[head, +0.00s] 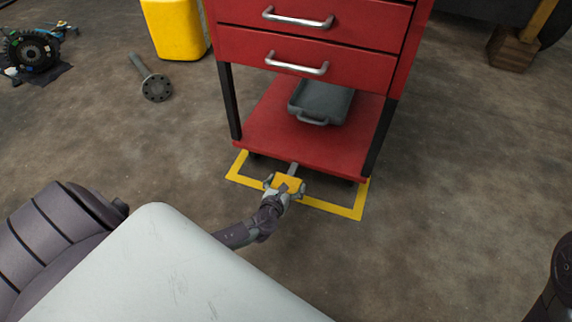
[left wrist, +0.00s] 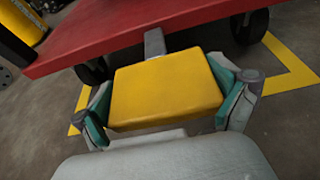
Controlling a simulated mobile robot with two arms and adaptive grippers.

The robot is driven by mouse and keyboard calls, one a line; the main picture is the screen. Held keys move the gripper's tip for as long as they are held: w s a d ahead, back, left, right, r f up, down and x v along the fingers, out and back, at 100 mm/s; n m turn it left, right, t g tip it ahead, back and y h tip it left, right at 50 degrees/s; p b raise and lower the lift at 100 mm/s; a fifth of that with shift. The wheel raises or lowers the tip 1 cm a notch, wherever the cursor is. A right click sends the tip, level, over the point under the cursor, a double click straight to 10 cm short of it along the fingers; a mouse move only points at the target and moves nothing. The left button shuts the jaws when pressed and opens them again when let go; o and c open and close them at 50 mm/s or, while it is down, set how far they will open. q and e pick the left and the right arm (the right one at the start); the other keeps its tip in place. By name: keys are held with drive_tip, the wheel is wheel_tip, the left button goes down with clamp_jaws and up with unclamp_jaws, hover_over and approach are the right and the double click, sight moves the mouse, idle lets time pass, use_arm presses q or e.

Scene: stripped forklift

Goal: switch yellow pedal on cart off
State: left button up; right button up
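The red cart (head: 310,140) stands on the floor and has a yellow pedal (head: 289,182) on a grey metal arm at its lower front edge. In the left wrist view the pedal (left wrist: 165,92) fills the middle, a flat yellow block. My left gripper (head: 284,186) is at the pedal, its fingers spread wide, one on each side. The left wrist view shows the same gripper (left wrist: 166,90) straddling the pedal; I cannot tell whether the fingers press on its sides. My right gripper is not in view.
A yellow floor outline (head: 330,207) runs around the cart's base. Black wheels (left wrist: 250,27) sit under it. A grey tray (head: 322,100) lies on its lower shelf. A metal shaft (head: 152,80) and a yellow bin (head: 175,28) are at the back left.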

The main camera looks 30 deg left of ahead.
use_arm(q)
drive_tip(key=shift+s+f, duration=0.15)
drive_tip(key=shift+f, duration=0.1)
drive_tip(key=shift+s+d+r, duration=0.1)
drive_tip(key=shift+s+d, duration=0.05)
drive_tip(key=shift+s, duration=0.3)
drive_tip(key=v, duration=1.1)
drive_tip(key=shift+r, duration=0.2)
